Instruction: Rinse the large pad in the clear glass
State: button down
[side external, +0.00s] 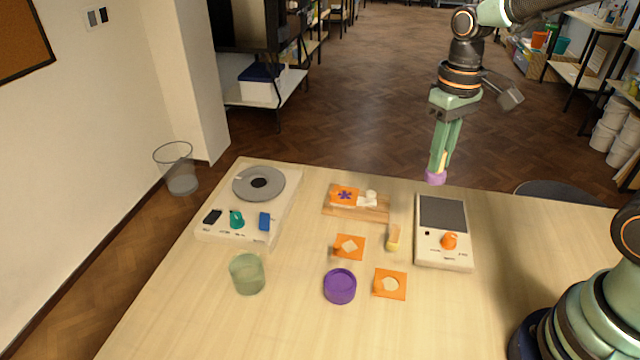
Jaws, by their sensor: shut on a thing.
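My gripper (441,158) is high at the back of the table, near its far edge and above the small device. It points down and is shut on a pale-handled tool with a purple pad (435,177) at its lower end; the fingers hide much of the handle. A see-through, green-tinted glass (247,274) stands upright at the front left of the table, far from my gripper. A second pale-handled tool (393,238) is near the middle of the table.
A turntable device (214,230) is at left, a device with an orange knob (455,258) at right. Between them are a wooden board (372,214), orange tiles (349,247) (390,284) and a purple dish (340,287). A clear bin (180,180) stands beyond the table.

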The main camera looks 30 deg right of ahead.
jog(key=w+a+f, duration=0.1)
jog(key=w+a, duration=0.3)
jog(key=a, duration=0.4)
jog(key=w+a, duration=0.4)
jog(key=a, duration=0.4)
jog(key=a+f, duration=0.3)
jog(key=a, duration=0.6)
jog(key=a+f+t, duration=0.1)
jog(key=a+f, duration=0.3)
jog(key=a, duration=0.4)
jog(key=shift+s+a+y, duration=0.15)
jog(key=shift+a+y, duration=0.2)
jog(key=shift+y, duration=0.05)
jog(key=shift+f, duration=0.8)
jog(key=shift+f, duration=0.1)
jog(key=shift+f, duration=0.8)
jog(key=shift+a+r, duration=0.1)
jog(key=shift+r, duration=0.1)
